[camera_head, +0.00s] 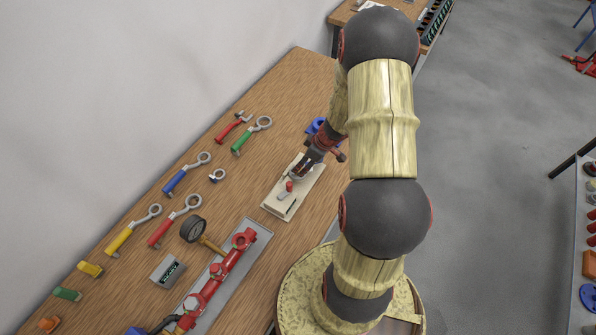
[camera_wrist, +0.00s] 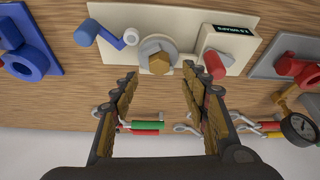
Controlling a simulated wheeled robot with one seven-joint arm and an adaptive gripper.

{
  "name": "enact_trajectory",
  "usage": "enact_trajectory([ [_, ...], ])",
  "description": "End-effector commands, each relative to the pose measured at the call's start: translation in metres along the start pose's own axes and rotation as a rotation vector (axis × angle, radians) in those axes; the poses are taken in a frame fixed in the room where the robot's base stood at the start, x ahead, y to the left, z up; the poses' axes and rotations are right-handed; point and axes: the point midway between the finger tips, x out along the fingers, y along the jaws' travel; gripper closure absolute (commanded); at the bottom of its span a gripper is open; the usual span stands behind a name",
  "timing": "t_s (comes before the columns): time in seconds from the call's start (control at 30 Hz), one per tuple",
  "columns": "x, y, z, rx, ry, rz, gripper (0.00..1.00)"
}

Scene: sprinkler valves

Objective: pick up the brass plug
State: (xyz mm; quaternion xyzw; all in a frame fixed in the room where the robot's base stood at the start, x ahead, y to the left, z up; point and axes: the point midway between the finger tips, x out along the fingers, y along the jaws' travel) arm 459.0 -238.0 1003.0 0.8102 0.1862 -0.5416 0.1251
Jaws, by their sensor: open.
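The brass plug (camera_wrist: 159,63) is a hex-headed piece in a round grey fitting on a cream board (camera_wrist: 200,20) in the wrist view. My gripper (camera_wrist: 159,76) is open, with one finger on each side below the plug in the picture. Nothing is between the fingers, and they appear apart from the plug. In the head view my gripper (camera_head: 301,169) is over the cream board (camera_head: 273,202) on the wooden bench. The plug cannot be made out there.
The board also bears a blue lever (camera_wrist: 100,33), a red knob (camera_wrist: 214,65) and a labelled block (camera_wrist: 232,42). A blue valve (camera_wrist: 27,50) is at left. A red pipe assembly (camera_head: 216,270) and several ring-ended tools (camera_head: 240,141) lie on the bench.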

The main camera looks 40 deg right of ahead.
Motion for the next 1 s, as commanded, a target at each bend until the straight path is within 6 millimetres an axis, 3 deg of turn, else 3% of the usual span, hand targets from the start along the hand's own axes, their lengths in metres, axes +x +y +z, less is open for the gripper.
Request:
enact_trajectory([
  [0.4, 0.044, 0.001, -0.003, 0.001, 0.000, -0.001, 0.55],
  [0.67, 0.046, 0.001, -0.003, 0.001, 0.000, -0.001, 0.55],
  [1.0, 0.045, 0.001, -0.003, 0.001, 0.000, -0.001, 0.74],
])
